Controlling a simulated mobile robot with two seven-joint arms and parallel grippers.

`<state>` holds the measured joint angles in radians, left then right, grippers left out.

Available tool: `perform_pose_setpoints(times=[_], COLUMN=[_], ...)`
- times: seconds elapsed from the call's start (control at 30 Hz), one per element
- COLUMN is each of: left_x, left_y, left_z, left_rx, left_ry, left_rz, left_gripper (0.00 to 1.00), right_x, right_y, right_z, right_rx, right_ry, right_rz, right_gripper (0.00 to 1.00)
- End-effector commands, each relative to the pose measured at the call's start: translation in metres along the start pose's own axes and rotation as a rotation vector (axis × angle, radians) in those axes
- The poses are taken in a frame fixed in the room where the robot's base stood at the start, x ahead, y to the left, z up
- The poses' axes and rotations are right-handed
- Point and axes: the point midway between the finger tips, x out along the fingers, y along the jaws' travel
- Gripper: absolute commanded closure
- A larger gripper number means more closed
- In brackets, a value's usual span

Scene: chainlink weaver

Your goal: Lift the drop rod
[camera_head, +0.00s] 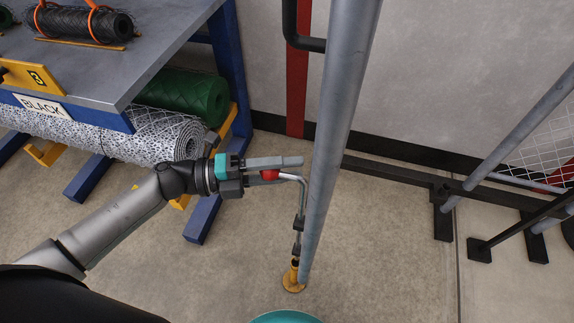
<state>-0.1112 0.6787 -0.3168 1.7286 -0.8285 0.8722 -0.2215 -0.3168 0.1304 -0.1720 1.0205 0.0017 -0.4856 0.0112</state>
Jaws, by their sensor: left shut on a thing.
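The drop rod (300,205) is a thin grey rod beside a thick grey post (338,120). Its top bends to the left and ends in a red grip (269,175). Its lower end meets a yellow floor socket (293,281); I cannot tell whether it sits inside. My left gripper (278,169) comes in from the left and is shut on the red grip, which its fingers partly cover. My right gripper is out of view.
A blue-legged bench (160,45) at the left holds a black mesh roll (85,25) on top. White (150,137) and green (185,95) rolls lie beneath. Dark-footed fence frames (440,215) stand at the right. The floor between is clear.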

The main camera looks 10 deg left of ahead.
Motion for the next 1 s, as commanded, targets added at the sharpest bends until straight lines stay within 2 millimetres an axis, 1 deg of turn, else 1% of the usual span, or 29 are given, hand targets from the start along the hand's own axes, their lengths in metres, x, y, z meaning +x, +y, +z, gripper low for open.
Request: perform_pose_setpoints(times=[0.03,0.1,0.13,0.37,0.8,0.9,1.0], left_x=[0.001,0.001,0.001,0.001,-0.001,-0.007,-0.022], left_y=[-0.009,-0.009,-0.009,-0.007,-0.004,-0.003,-0.003], left_z=[0.002,0.002,0.002,0.002,0.001,0.001,0.001], left_rx=[0.006,0.007,0.007,0.006,0.002,0.002,0.0], left_ry=[0.001,0.001,0.001,0.0,0.0,0.0,-0.001], left_rz=[-0.017,-0.017,-0.018,-0.013,-0.008,-0.005,-0.004], left_gripper=[1.0,1.0,0.55,0.3,0.3,0.3,0.3], right_x=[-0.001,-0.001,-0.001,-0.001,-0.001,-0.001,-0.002], right_y=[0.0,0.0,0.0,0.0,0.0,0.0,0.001], right_z=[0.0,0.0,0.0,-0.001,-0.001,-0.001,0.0], right_rx=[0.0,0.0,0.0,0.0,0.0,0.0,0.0], right_ry=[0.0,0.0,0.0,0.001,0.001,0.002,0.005], right_rz=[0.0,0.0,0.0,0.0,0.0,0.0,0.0], right_gripper=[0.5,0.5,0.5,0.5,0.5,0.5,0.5])
